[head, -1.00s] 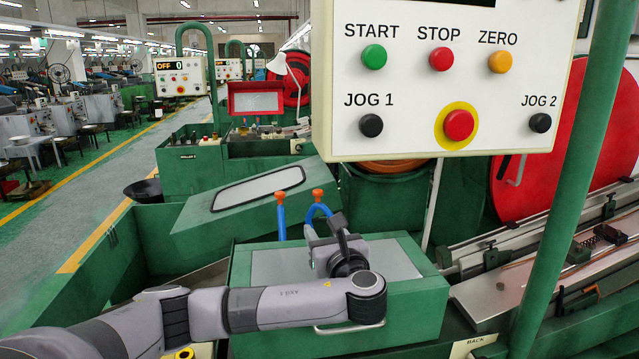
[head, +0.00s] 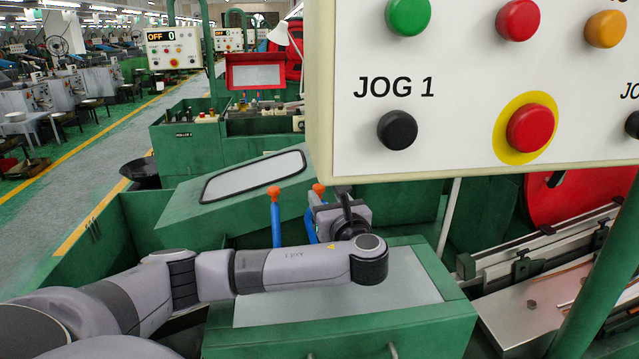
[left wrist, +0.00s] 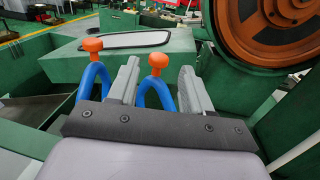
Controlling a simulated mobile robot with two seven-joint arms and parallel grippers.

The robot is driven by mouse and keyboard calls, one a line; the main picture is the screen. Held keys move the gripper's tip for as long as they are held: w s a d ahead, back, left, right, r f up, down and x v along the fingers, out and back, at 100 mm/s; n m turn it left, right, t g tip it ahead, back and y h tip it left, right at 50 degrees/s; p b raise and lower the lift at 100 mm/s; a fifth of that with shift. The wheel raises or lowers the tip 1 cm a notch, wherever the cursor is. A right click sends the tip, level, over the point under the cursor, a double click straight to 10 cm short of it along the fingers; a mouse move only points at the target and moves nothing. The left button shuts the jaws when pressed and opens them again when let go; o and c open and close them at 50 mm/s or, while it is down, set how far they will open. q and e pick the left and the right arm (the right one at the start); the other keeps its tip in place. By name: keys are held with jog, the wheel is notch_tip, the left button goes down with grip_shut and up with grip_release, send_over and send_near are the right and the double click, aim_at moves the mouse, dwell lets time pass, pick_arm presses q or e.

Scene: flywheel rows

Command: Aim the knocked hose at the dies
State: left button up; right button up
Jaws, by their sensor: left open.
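Two blue hoses with orange tips stand behind the green box. The left hose (head: 275,222) looks upright in the head view, and it also shows in the left wrist view (left wrist: 93,72), outside the left finger. The right hose (head: 311,222) is partly hidden by my gripper in the head view; in the left wrist view (left wrist: 153,92) it curves up between my fingers. My left gripper (left wrist: 160,75) is open around the right hose, with its orange tip between the fingers; contact cannot be told. I cannot make out the dies. My right gripper is out of view.
A control panel (head: 460,90) hangs close at upper right, beside a green post (head: 590,270). The green box (head: 425,335) lies below my left arm. A tilted green lid with a window (head: 250,178) is behind the hoses. A large wheel (left wrist: 285,30) is at right.

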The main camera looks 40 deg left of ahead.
pick_arm(q)
jog(key=shift+p+x, duration=0.35)
jog(key=shift+x, duration=2.65)
grip_shut()
